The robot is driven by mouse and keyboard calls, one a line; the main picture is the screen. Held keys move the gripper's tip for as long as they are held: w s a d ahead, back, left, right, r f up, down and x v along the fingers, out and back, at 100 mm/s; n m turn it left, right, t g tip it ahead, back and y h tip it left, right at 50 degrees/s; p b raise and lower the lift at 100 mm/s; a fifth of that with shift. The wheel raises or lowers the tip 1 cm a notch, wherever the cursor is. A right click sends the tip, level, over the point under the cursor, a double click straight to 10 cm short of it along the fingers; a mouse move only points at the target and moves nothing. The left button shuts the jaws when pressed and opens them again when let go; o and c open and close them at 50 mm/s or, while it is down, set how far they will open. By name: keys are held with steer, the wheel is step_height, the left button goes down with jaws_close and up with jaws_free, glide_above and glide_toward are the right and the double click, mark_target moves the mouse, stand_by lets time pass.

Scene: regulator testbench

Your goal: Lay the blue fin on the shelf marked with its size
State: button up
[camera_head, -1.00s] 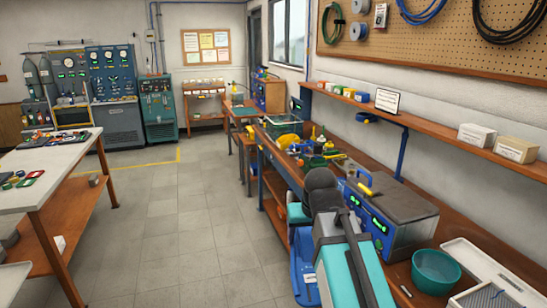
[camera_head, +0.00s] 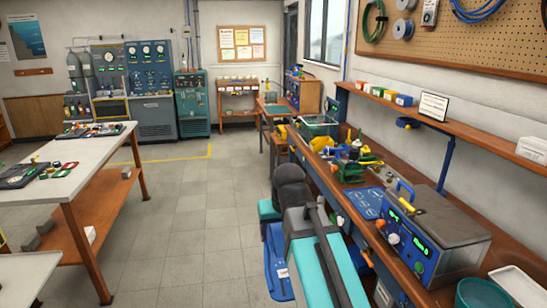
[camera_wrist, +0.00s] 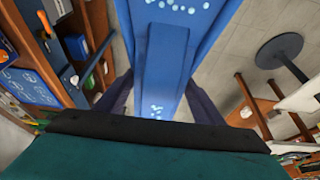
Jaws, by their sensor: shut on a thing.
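The blue fin (camera_head: 278,268) hangs low beside my arm in the head view, partly covered by it. In the wrist view the blue fin (camera_wrist: 166,60) is large, with a raised rib down its middle and rows of pale dots. My gripper (camera_wrist: 160,98) is shut on it, with dark fingers on both sides. In the head view the gripper's fingers are hidden behind my arm. No shelf with a readable size mark can be made out; the labels are too small.
A long wooden bench (camera_head: 345,208) runs along the right, carrying a blue-fronted machine (camera_head: 408,242) close to my arm. Above it is a wall shelf (camera_head: 465,125) with small boxes. A white-topped table (camera_head: 75,152) stands left. The tiled floor (camera_head: 200,215) between is clear.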

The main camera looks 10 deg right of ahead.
steer(key=shift+d, duration=0.3)
steer(key=shift+r, duration=0.1)
